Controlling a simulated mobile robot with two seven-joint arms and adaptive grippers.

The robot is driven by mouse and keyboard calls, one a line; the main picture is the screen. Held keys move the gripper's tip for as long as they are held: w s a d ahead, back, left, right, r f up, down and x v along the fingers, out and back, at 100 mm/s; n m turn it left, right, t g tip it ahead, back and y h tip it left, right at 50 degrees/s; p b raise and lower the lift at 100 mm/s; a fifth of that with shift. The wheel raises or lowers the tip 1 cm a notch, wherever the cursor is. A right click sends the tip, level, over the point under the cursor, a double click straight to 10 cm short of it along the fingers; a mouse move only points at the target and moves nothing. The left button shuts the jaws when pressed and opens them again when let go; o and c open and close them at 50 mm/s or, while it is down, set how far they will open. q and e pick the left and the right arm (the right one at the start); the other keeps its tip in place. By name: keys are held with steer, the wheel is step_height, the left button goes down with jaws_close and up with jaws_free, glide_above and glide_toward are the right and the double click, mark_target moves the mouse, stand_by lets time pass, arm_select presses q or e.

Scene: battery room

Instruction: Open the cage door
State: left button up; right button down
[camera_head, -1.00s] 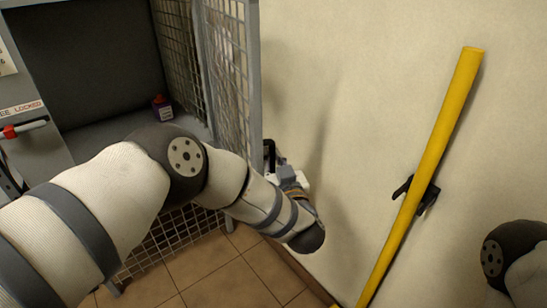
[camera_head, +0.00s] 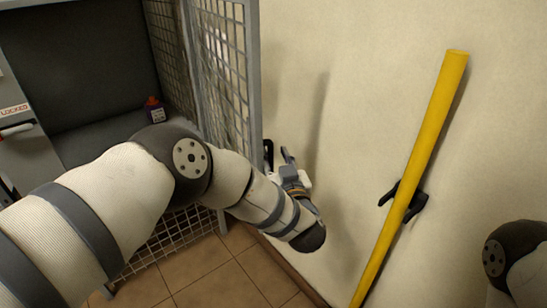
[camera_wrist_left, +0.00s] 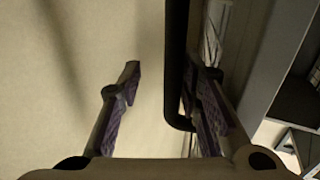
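The cage door (camera_head: 222,75) is a grey-framed wire mesh panel. It stands swung out from the cage opening, its free edge toward the beige wall. A black bar handle (camera_head: 268,155) sits on that edge, and it also shows in the left wrist view (camera_wrist_left: 175,70). My left gripper (camera_head: 284,160) is beside the handle, partly hidden by my wrist. In the left wrist view my left gripper (camera_wrist_left: 160,82) has its fingers apart, with the handle between them, closer to the right finger. Contact cannot be told. Only part of my right arm shows; its gripper is out of view.
A yellow pole (camera_head: 420,165) in a black clip (camera_head: 414,200) stands along the wall to the right. Tiled floor (camera_head: 225,272) shows below.

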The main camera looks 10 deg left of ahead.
arm_select(q)
steer(key=shift+a+r, duration=0.2)
steer(key=shift+r, duration=0.15)
steer(key=v, duration=1.2)
steer(key=shift+d+f, duration=0.25)
steer(key=shift+f, duration=0.1)
arm_select(e)
steer(key=shift+w, duration=0.1)
